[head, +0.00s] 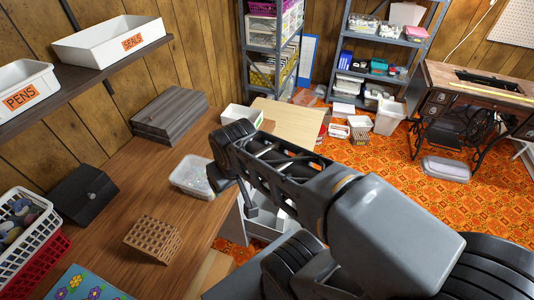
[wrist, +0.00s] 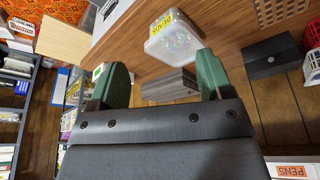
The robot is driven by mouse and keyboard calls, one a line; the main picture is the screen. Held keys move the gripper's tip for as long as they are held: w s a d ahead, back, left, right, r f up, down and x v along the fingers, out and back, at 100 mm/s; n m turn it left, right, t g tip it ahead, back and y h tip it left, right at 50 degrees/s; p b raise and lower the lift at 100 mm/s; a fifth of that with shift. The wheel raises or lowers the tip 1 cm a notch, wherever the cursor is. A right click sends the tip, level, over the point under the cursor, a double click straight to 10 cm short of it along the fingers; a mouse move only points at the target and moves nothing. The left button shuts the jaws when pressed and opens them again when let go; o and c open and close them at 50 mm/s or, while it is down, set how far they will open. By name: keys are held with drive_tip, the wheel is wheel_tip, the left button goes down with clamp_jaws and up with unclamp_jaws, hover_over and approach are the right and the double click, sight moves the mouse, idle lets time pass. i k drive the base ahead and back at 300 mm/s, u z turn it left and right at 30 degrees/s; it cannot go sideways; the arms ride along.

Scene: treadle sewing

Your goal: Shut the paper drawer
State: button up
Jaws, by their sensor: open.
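A pale grey-white drawer (head: 262,229) stands pulled out below the desk's right edge in the head view. My arm hides much of it, and I see no readable paper label. In the wrist view a pale edge at the top left may be the same unit, but I cannot tell. My gripper (wrist: 160,82) shows two green fingers spread wide apart with nothing between them. In the head view its end is near the desk's right edge, beside a clear bead box (head: 191,177), and its fingers are mostly hidden by the arm.
The wooden desk (head: 152,205) holds a grey ribbed box (head: 170,117), a black box (head: 84,194) and a wooden peg block (head: 153,239). Metal shelves (head: 376,45) and a treadle sewing table (head: 473,90) stand behind. Patterned carpet (head: 395,166) is open at the right.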

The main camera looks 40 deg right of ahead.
sight(263, 228)
drive_tip(key=u, duration=1.85)
drive_tip(key=k, duration=1.3)
drive_tip(key=z, duration=2.7)
drive_tip(key=k, duration=0.4)
drive_tip(key=u, duration=0.5)
drive_tip(key=i, duration=0.5)
